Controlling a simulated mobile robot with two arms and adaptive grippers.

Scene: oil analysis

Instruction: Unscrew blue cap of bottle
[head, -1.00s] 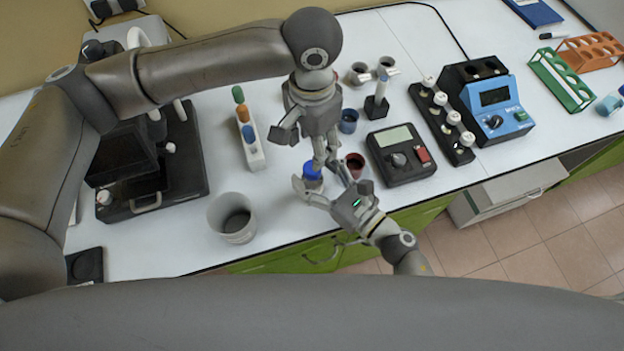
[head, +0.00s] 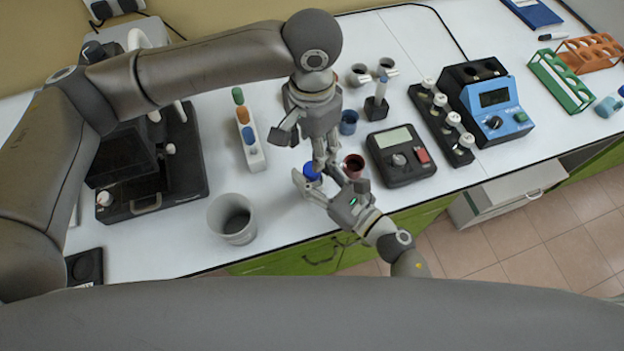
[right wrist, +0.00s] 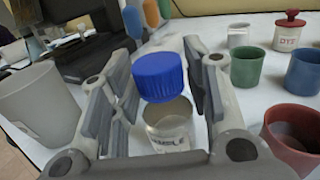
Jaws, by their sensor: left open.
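The bottle (right wrist: 168,125) is clear glass with a label, and its blue cap (right wrist: 160,77) sits on top. In the head view the blue cap (head: 311,172) is near the front edge of the table. My right gripper (head: 318,183) reaches in from the lower right with its fingers on either side of the bottle. In the right wrist view its fingers (right wrist: 163,100) are spread, with a gap beside the bottle. My left gripper (head: 320,165) points down, open, just above and right of the cap, and partly hides the bottle area. I cannot tell whether it touches anything.
A grey beaker (head: 232,220) stands left of the bottle. A red cup (head: 353,166) is close on the right, with a blue cup (head: 348,122) behind it. A tube rack (head: 255,152) stands behind left, and a black meter (head: 400,155) stands right.

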